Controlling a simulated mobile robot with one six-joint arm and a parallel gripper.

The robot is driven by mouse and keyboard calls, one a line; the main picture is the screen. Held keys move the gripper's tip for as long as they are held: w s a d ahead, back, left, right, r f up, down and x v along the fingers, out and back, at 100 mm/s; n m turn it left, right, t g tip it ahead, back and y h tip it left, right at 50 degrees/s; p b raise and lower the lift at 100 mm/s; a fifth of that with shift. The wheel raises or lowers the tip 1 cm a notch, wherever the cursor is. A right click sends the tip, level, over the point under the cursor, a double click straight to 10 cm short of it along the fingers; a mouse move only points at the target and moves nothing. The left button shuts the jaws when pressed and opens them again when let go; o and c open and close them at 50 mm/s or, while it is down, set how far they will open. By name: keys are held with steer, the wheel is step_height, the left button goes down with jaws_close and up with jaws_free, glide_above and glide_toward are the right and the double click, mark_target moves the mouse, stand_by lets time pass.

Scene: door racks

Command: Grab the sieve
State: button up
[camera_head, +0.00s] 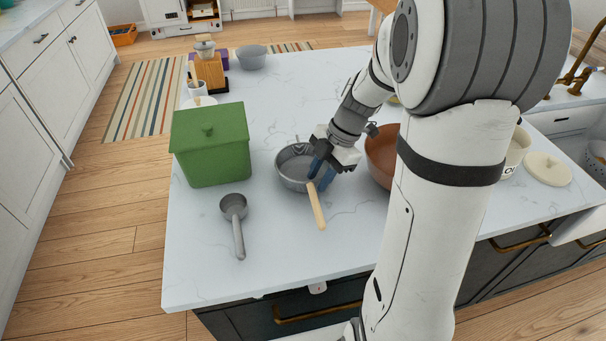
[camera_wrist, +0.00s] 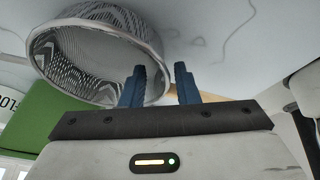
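The sieve is a round grey metal basket with a light wooden handle. In the head view the sieve (camera_head: 292,172) sits on the white countertop, its handle pointing toward the front edge. In the wrist view the sieve (camera_wrist: 100,50) fills the upper left, and part of its handle shows beyond the right finger. My gripper (camera_head: 321,176) has blue fingers and is at the sieve's right side, near where the handle meets the rim. The wrist view shows my gripper (camera_wrist: 160,86) open, with a gap between the fingers. Whether the fingers touch the sieve is unclear.
A green lidded box (camera_head: 210,150) stands left of the sieve, and a grey metal scoop (camera_head: 235,212) lies in front of the box. A brown bowl (camera_head: 379,158) stands close on the right, partly behind my arm. The front counter between scoop and handle is clear.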

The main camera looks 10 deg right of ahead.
steer(key=shift+a+f, duration=0.1)
steer(key=shift+f, duration=0.15)
steer(key=shift+c, duration=0.5)
jaws_close()
